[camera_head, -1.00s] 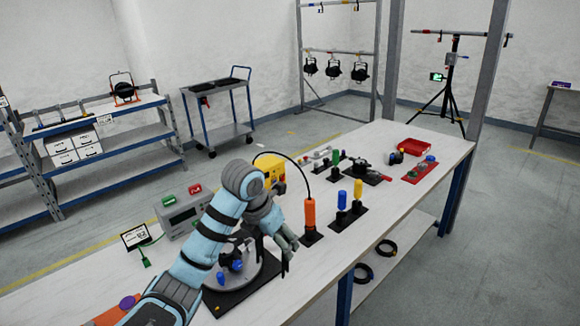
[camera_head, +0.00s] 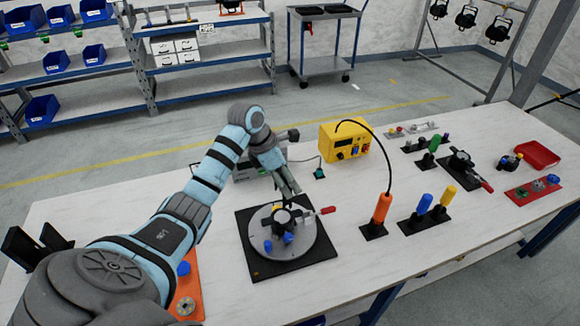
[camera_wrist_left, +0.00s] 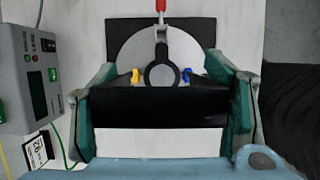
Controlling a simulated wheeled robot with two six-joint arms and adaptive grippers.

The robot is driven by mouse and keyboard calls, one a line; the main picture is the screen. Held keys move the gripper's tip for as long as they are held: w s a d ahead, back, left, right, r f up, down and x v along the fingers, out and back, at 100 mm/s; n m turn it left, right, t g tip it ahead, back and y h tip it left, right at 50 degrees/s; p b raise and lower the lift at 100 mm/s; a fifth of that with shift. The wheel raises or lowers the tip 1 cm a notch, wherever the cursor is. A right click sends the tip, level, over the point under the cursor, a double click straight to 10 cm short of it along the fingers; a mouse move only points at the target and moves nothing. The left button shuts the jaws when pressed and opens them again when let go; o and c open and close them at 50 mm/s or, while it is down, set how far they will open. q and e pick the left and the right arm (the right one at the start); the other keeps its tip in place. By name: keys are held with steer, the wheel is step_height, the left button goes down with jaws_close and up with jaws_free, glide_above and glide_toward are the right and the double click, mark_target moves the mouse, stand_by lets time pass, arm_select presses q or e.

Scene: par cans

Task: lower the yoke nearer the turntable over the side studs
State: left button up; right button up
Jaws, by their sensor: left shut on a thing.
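The turntable (camera_head: 265,239) is a grey disc on a black square base on the bench. A black can-like body (camera_head: 284,217) stands on it, with a red-handled part beside it; it also shows as a dark ring in the wrist view (camera_wrist_left: 160,76). Blue (camera_wrist_left: 187,75) and yellow (camera_wrist_left: 136,76) studs flank it. My left gripper (camera_head: 288,188) is above the disc's back part. In the wrist view its teal fingers are shut on a wide black yoke (camera_wrist_left: 160,106), its bar spanning between them. The yoke's arms and any contact with the studs are hidden. My right gripper is out of view.
An orange upright tool (camera_head: 381,208) with a cable stands right of the turntable, near blue and yellow handles. A yellow box (camera_head: 343,141) is behind. A black upright holder (camera_head: 35,245) and an orange plate (camera_head: 187,290) are at left. Bare bench lies in front of the turntable.

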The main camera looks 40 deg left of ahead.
arm_select(q)
step_height(320, 180, down, 2)
steer(key=s+b, duration=0.1)
steer(key=b, duration=0.5)
glide_above(290, 215)
steer(key=a, duration=0.1)
steer(key=f, duration=0.6)
steer(key=shift+s+f, duration=0.1)
steer(key=shift+s, duration=0.25)
steer(key=f+b, duration=0.1)
steer(key=s+f+b, duration=0.1)
steer(key=f, duration=0.1)
steer(key=shift+s+d+b, duration=0.15)
steer(key=shift+d+b, duration=0.05)
steer(key=shift+b, duration=0.1)
steer(key=shift+c, duration=0.8)
steer(key=shift+f+b, duration=0.3)
steer(key=shift+f, duration=0.1)
steer(key=shift+w+a+f, duration=0.1)
steer(key=shift+w+f, duration=0.15)
steer(key=shift+f, duration=0.1)
steer(key=shift+w+a+f, duration=0.1)
steer(key=shift+w+f, duration=0.05)
steer(key=shift+r, duration=0.2)
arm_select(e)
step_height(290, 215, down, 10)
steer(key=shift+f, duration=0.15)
